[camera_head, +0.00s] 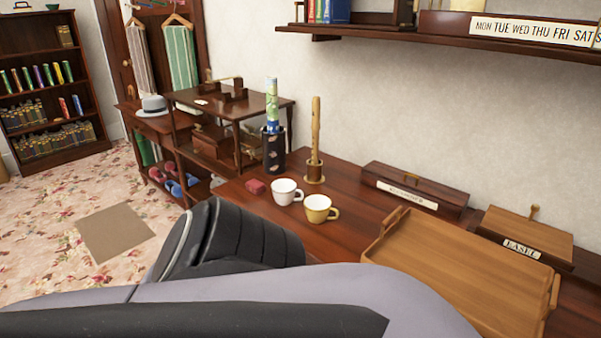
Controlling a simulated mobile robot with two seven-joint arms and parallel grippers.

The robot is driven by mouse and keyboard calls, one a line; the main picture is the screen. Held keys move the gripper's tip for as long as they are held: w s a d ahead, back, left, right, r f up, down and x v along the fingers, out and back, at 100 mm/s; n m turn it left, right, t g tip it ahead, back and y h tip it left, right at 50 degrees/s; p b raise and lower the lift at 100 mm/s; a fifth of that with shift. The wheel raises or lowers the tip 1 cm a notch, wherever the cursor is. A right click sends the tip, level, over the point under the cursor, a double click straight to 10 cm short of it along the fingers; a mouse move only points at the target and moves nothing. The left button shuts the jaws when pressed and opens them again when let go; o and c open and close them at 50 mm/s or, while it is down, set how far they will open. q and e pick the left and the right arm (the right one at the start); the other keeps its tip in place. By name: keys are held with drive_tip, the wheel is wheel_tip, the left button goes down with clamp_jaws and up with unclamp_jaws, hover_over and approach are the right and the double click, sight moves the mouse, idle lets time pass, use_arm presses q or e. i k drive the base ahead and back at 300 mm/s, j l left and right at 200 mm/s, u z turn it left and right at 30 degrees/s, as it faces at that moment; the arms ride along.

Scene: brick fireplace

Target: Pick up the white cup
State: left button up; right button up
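The white cup (285,192) stands upright on the brown wooden table (352,224), its handle toward the right. A yellow cup (320,208) stands close by, to its right and a little nearer, with its handle also to the right. One of my arms fills the lower part of the head view in front of the table and hides the table's near edge. No gripper fingers show in this view, so I see neither gripper against the white cup.
A large wooden tray (440,270) takes up the right. Low boxes line the wall; a shelf hangs above.

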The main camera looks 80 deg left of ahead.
sight(284, 190)
drive_tip(key=u, duration=2.65)
drive_tip(key=j+z, duration=0.1)
drive_tip(key=z, duration=0.3)
drive_tip(key=i+j+z, duration=0.1)
drive_tip(key=z, duration=0.25)
drive_tip(key=j+z, duration=0.45)
drive_tip(key=j, duration=0.35)
drive_tip(key=j+z, duration=0.1)
drive_tip(key=j, duration=0.7)
drive_tip(key=i, duration=0.1)
